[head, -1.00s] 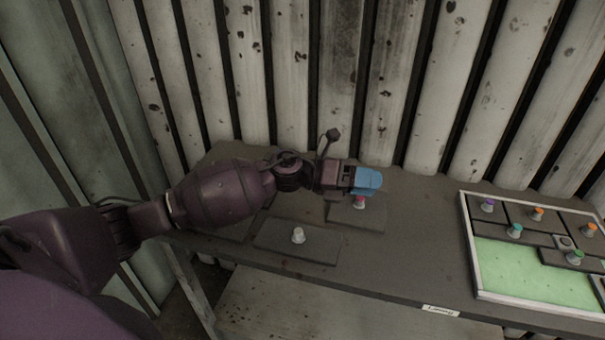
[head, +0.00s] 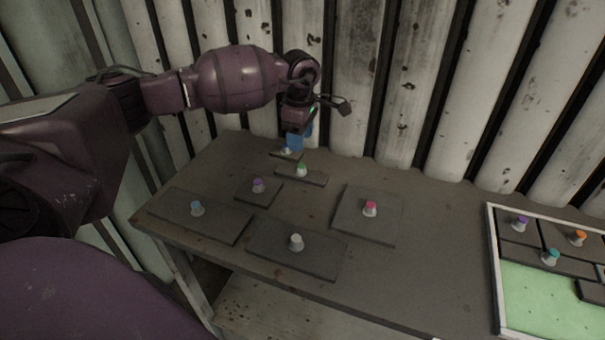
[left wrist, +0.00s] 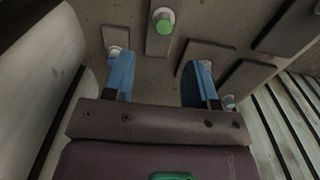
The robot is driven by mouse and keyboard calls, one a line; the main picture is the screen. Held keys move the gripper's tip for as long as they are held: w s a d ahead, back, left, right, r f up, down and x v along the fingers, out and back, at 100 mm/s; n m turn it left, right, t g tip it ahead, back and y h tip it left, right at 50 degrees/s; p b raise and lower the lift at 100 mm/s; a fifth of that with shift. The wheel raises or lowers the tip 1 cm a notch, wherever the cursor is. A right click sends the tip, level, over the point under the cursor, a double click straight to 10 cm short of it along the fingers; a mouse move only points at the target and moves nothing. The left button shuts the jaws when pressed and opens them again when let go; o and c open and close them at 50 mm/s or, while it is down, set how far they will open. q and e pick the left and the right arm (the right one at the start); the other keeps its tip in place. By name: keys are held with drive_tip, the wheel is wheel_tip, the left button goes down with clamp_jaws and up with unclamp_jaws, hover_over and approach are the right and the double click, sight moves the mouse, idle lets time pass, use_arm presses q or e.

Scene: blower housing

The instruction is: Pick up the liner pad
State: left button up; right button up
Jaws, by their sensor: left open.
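Several flat dark grey pads with coloured knobs lie on the table; I cannot tell which is the liner pad. In the head view there is a green-knob pad (head: 315,179), a small pad (head: 277,154) behind it, a purple-knob pad (head: 245,194), a blue-knob pad (head: 225,226), a white-knob pad (head: 325,262) and a red-knob pad (head: 385,228). My left gripper (head: 298,143), with blue fingers, is open and points down above the small rear pad, partly hiding it. In the left wrist view its fingers (left wrist: 160,70) are apart and empty, with the green knob (left wrist: 163,20) beyond them.
A framed tray (head: 495,270) with a green floor stands at the right, holding several knobbed pads. A ribbed metal wall (head: 440,90) rises close behind the table (head: 430,260). Bare tabletop lies between the red-knob pad and the tray.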

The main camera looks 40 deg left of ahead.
use_arm(q)
wheel_tip(320, 180, down, 4)
drive_tip(key=shift+r, duration=0.25)
drive_tip(key=shift+s+d+f, duration=0.1)
drive_tip(key=shift+d+f, duration=0.05)
drive_tip(key=shift+f, duration=1.2)
drive_tip(key=shift+s+d+f, duration=0.1)
drive_tip(key=shift+d+f, duration=0.05)
drive_tip(key=shift+f, duration=1.15)
clamp_jaws()
drive_tip(key=shift+r, duration=0.1)
wheel_tip(320, 180, up, 20)
wheel_tip(320, 180, up, 5)
drive_tip(key=p, duration=0.3)
hover_over(301, 165)
drive_tip(key=shift+d, duration=0.1)
